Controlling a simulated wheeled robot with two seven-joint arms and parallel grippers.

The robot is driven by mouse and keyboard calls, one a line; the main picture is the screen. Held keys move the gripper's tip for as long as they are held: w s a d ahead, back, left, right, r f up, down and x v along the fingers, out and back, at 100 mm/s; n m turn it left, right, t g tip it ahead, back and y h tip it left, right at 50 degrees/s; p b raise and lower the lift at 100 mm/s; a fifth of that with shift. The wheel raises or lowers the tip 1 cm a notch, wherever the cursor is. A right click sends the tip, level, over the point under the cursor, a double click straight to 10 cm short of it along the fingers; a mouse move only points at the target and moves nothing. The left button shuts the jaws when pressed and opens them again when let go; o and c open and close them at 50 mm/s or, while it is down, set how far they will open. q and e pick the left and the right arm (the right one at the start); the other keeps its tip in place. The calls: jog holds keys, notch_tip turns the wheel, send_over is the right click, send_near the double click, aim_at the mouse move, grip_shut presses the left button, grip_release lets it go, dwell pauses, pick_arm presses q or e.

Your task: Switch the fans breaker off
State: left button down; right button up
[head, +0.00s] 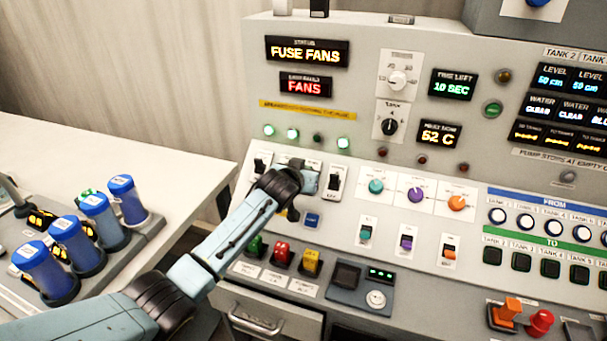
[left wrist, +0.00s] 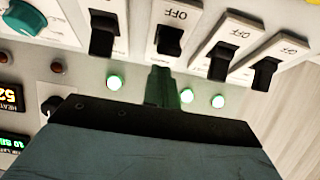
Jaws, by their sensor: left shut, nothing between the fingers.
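A row of breaker switches with black levers runs across the sloped panel. In the head view the leftmost breaker (head: 260,165) and the rightmost breaker (head: 335,181) show, with those between mostly hidden behind my left gripper (head: 310,180). The left wrist view shows several breakers, including one (left wrist: 170,38) just beyond my shut, empty left gripper (left wrist: 160,72). OFF labels show on some plates; I cannot read which breaker is the fans one. The status display (head: 305,52) reads FUSE FANS, and a red display (head: 305,86) reads FANS. My right gripper is not in view.
Above the breakers, green lamps (head: 292,133) are lit; the third from left (head: 317,138) looks dark. Coloured knobs (head: 415,194) lie to the right. Blue-capped cylinders (head: 125,198) stand on the left bench.

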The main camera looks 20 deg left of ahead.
pick_arm(q)
jog(key=shift+w+f+b, duration=0.1)
jog(key=shift+w+b, duration=0.2)
jog(key=shift+w, duration=0.2)
jog(key=r+p, duration=0.1)
jog(key=r, duration=0.1)
jog(key=w+r+p, duration=0.1)
jog(key=r+p, duration=0.1)
jog(key=shift+w+d+r, duration=0.1)
jog(key=shift+w+r, duration=0.05)
jog(key=shift+w, duration=0.05)
jog(key=shift+s+f, duration=0.2)
jog(key=shift+s, duration=0.1)
jog(key=s+p, duration=0.1)
jog(key=s, duration=0.8)
jog(key=shift+a+r+p, duration=0.3)
jog(key=shift+p, duration=0.05)
jog(key=shift+s, duration=0.1)
